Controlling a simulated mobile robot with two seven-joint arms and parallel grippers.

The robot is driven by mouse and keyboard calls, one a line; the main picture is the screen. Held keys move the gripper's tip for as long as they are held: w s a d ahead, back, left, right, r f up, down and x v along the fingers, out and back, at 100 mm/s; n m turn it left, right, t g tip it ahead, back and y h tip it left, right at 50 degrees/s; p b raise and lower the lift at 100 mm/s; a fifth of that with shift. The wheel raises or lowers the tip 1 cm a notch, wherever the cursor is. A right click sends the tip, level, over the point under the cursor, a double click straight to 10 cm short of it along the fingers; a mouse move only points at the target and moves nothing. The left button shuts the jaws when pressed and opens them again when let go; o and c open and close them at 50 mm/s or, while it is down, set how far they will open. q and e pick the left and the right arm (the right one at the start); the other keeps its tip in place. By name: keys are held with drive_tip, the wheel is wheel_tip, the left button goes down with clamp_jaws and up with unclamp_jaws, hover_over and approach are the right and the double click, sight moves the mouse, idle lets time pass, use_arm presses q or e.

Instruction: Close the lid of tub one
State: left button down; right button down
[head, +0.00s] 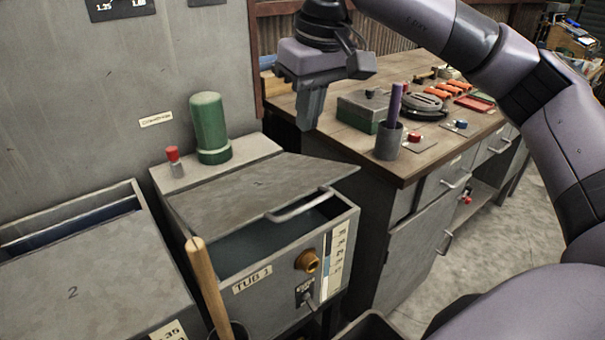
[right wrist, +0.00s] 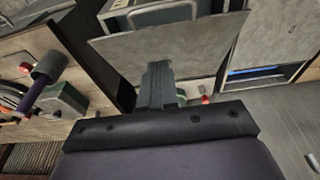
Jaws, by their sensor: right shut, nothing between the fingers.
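Tub one (head: 262,296) is a grey box labelled "TUB 1" with a brass fitting on its front. Its grey lid (head: 255,187) is tilted up, partly open, and the dark inside shows below its front edge. A bar handle (head: 300,206) shows at the lid's front edge. My right gripper (head: 312,108) is shut and empty, pointing down above the far right side of the lid, apart from it in the head view. In the right wrist view, the shut fingers (right wrist: 159,82) overlap the lid (right wrist: 185,50); contact cannot be told. My left gripper is out of view.
A second grey tub (head: 90,285) marked 2 stands at left. A green cylinder (head: 208,125) and a red-capped knob (head: 174,160) stand behind the lid. A wooden handle (head: 207,285) rises in front. The workbench (head: 345,139) at right holds a box, cup and tools.

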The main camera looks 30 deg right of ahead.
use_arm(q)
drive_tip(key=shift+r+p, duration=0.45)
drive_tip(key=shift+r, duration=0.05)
use_arm(e)
drive_tip(key=s+x, duration=0.2)
drive_tip(key=x, duration=0.9)
drive_tip(key=shift+s+f, duration=0.4)
drive_tip(key=shift+f, duration=0.25)
drive_tip(key=shift+d, duration=0.1)
